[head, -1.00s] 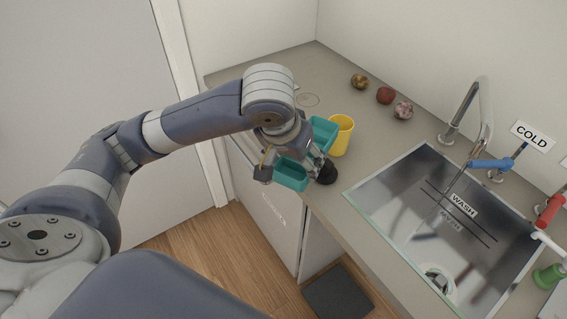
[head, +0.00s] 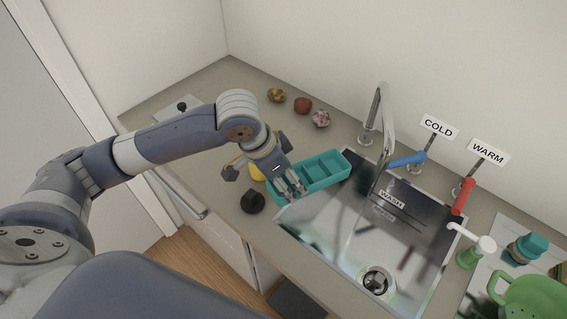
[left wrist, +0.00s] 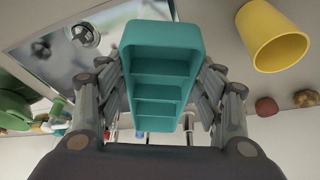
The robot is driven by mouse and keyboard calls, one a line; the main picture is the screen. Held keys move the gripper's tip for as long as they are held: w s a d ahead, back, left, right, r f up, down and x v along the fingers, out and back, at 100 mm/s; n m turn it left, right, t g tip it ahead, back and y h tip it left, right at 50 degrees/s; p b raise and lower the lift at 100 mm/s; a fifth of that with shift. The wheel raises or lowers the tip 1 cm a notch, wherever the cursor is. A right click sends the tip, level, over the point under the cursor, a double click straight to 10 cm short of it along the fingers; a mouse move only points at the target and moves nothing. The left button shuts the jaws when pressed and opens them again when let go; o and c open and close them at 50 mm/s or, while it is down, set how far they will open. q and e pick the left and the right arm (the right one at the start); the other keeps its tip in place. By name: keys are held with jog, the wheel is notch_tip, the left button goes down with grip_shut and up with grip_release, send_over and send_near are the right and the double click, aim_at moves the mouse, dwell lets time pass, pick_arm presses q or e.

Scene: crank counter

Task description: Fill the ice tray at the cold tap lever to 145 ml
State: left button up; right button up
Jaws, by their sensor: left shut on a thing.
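The ice tray (head: 325,166) is teal with several compartments, and they look empty. My left gripper (head: 291,186) is shut on the ice tray, holding its near end over the counter at the sink's left corner. In the left wrist view the ice tray (left wrist: 160,75) sits between the two fingers. The cold tap lever (head: 407,160) is blue, below the COLD sign (head: 440,126), to the right of the ice tray. The chrome spout (head: 384,125) rises behind the sink (head: 345,235). My right gripper is not in view.
A yellow cup (left wrist: 272,36) stands beside the ice tray, mostly hidden by my arm in the head view. A black object (head: 253,202) is on the counter's front. The red lever (head: 463,196) and green items (head: 530,300) are to the right.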

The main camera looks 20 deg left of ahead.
pick_arm(q)
jog(key=m+g+p, duration=0.1)
jog(key=m+p, duration=0.1)
jog(key=m, duration=0.1)
jog(key=shift+d+r+h+p, duration=0.1)
jog(key=shift+d+h+p, duration=0.1)
jog(key=shift+h+p, duration=0.2)
jog(key=shift+m, duration=0.6)
jog(key=shift+d+f, duration=0.1)
jog(key=shift+f, duration=0.15)
jog(key=shift+w+d+b, duration=0.15)
jog(key=shift+w+d, duration=0.15)
jog(key=shift+d, duration=0.2)
jog(key=shift+w+d+b, duration=0.15)
jog(key=shift+w+d, duration=0.1)
jog(key=shift+d, duration=0.35)
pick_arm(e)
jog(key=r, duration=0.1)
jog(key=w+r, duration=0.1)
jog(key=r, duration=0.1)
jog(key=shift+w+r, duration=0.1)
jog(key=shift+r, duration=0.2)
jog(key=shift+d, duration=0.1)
